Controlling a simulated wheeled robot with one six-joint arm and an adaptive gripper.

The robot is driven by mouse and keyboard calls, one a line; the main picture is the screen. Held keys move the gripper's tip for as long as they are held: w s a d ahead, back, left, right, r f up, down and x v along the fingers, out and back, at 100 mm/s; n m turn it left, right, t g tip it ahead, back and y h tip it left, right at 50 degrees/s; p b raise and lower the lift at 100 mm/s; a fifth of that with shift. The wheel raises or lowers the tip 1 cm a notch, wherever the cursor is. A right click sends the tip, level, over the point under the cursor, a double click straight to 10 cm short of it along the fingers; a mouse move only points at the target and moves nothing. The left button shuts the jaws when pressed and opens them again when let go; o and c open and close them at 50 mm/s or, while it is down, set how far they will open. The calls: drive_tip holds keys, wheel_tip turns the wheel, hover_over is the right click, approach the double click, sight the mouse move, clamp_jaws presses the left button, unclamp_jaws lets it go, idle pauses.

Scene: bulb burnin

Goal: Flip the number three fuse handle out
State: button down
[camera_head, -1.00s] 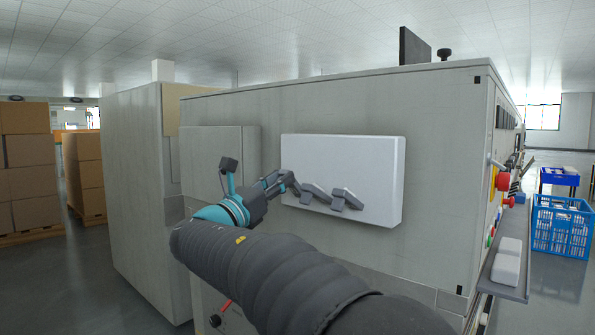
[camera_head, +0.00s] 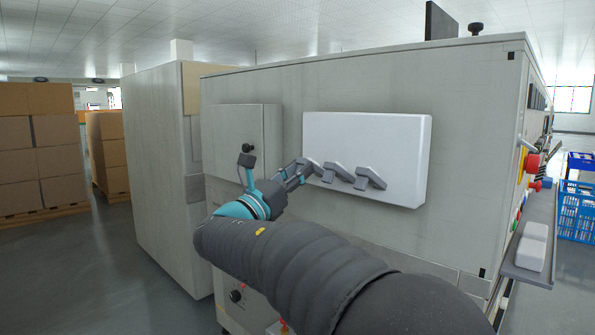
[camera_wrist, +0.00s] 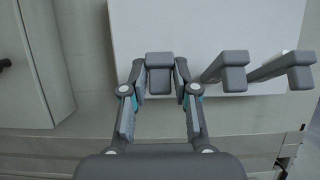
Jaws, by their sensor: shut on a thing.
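A white fuse panel (camera_head: 390,150) is on the side of the grey cabinet, with a row of grey fuse handles. The leftmost handle (camera_wrist: 160,74) sits between the fingers of my gripper (camera_wrist: 160,78) in the wrist view, and the gripper is shut on it. The middle handle (camera_head: 337,172) and the right handle (camera_head: 370,178) stand free to the right. They also show right of the gripper in the wrist view, the middle one (camera_wrist: 228,72) and the right one (camera_wrist: 290,70). No numbers are readable on the handles. In the head view my gripper (camera_head: 296,173) partly hides the leftmost handle.
A grey box (camera_head: 238,140) juts from the cabinet left of the panel. A red button (camera_head: 531,163) and a shelf with white blocks (camera_head: 532,246) are on the cabinet's right side. Stacked cartons (camera_head: 35,145) stand far left. The floor at left is clear.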

drive_tip(key=shift+w+d+f, duration=0.1)
drive_tip(key=shift+d+f, duration=0.1)
drive_tip(key=shift+f, duration=0.25)
drive_tip(key=c, duration=1)
unclamp_jaws()
drive_tip(key=shift+w+d, duration=0.1)
drive_tip(key=shift+d, duration=0.05)
drive_tip(key=shift+a+r, duration=0.15)
drive_tip(key=shift+a, duration=0.05)
drive_tip(key=v, duration=1.2)
